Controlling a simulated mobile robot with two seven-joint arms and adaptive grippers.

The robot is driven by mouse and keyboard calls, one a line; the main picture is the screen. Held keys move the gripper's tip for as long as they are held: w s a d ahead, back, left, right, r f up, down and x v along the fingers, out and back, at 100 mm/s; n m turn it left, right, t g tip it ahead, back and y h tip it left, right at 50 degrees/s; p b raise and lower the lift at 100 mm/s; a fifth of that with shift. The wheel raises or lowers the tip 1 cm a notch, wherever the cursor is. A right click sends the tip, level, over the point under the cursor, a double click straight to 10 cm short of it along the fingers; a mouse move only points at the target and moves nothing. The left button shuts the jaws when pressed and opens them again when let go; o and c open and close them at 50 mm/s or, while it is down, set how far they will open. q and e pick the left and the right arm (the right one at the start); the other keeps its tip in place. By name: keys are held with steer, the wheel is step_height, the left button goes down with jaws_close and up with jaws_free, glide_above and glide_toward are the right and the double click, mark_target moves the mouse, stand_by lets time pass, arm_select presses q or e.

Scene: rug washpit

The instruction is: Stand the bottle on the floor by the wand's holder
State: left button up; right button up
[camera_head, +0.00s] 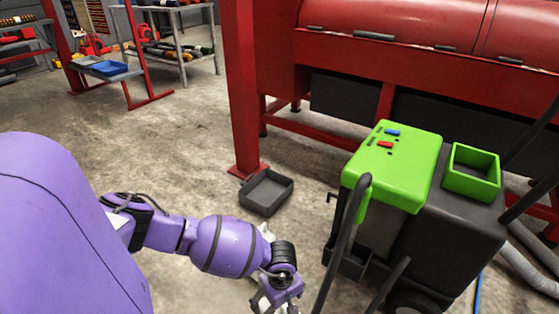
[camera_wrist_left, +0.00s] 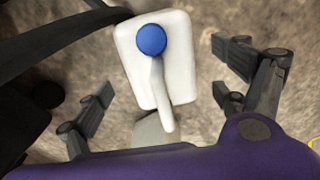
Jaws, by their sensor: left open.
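The bottle (camera_wrist_left: 178,62) is a white jug with a blue cap and a moulded handle, seen from above in the left wrist view. My left gripper (camera_wrist_left: 160,94) is open, its fingers on either side of the bottle with gaps showing. In the head view my left gripper (camera_head: 277,303) is at the bottom edge, left of the green and black machine (camera_head: 395,165). A small white patch behind my arm there may be the bottle; I cannot tell. A black holder-like box (camera_head: 352,262) is on the machine's near side. I cannot make out the wand surely. My right gripper is out of view.
A dark grey tray (camera_head: 266,192) lies on the floor by a red post (camera_head: 240,90). Black hoses run beside the machine, close to my left gripper. A red drum machine (camera_head: 400,50) stands behind. The concrete floor at the middle left is clear.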

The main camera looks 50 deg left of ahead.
arm_select(q)
step_height(320, 180, up, 8)
steer(key=p, duration=0.3)
steer(key=shift+r, duration=0.4)
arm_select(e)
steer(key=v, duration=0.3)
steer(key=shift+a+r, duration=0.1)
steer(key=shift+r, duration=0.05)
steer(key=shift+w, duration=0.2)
